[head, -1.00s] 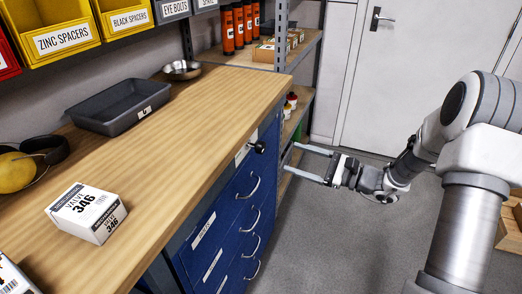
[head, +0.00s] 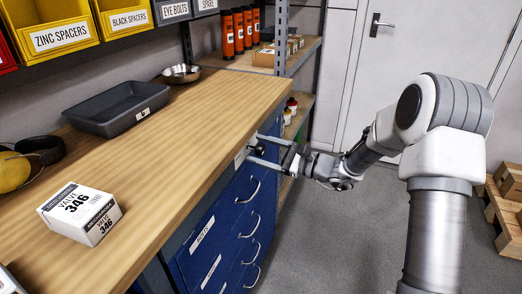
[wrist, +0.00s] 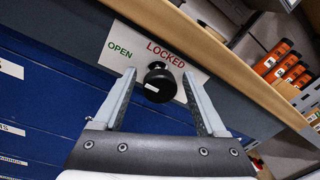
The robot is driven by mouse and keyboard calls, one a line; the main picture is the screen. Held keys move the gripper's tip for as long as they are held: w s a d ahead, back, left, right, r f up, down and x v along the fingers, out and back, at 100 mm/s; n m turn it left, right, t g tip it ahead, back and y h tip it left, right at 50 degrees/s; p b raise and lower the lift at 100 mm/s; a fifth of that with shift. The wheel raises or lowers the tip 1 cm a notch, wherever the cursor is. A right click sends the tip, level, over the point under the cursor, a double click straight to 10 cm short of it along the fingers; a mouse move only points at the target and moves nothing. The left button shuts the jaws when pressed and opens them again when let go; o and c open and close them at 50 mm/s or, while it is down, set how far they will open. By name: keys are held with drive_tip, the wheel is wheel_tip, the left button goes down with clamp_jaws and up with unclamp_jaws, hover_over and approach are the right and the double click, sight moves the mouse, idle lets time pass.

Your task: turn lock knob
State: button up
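The lock knob (wrist: 160,84) is round and black with a white mark on its face. It sits on a white plate (wrist: 187,62) lettered OPEN and LOCKED, on the front of the blue cabinet just under the bench top. My gripper (wrist: 160,88) is open in the wrist view, with one finger on each side of the knob and gaps visible. I cannot tell whether the fingertips reach past the knob's face. In the head view my gripper (head: 268,151) is at the cabinet's upper front, and the knob (head: 259,149) is partly hidden by it.
Blue drawers with curved handles (head: 249,192) lie below the knob. The wooden bench top (head: 190,125) overhangs just above it. A shelf post (head: 281,40) and shelves with orange bottles (head: 228,33) stand beyond.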

clamp_jaws()
drive_tip(key=shift+r+m+p, duration=0.15)
drive_tip(key=shift+m+p, duration=0.15)
drive_tip(key=shift+p, duration=0.25)
drive_tip(key=m+p, duration=0.1)
drive_tip(key=p, duration=0.1)
drive_tip(key=m+p, duration=0.1)
drive_tip(key=p, duration=0.1)
drive_tip(key=shift+r, duration=0.25)
drive_tip(key=m+p, duration=0.5)
drive_tip(key=p, duration=0.2)
drive_tip(key=shift+w+d+m+g+h, duration=0.1)
drive_tip(key=shift+m+g+h, duration=0.2)
drive_tip(key=shift+m, duration=0.1)
drive_tip(key=m+p, duration=0.4)
drive_tip(key=shift+f+g, duration=0.2)
drive_tip(key=shift+g, duration=0.1)
drive_tip(key=m+p, duration=0.3)
drive_tip(key=m, duration=0.1)
drive_tip(key=shift+f+g, duration=0.2)
drive_tip(key=shift+g, duration=0.1)
drive_tip(key=shift+m, duration=0.4)
drive_tip(key=shift+f, duration=0.1)
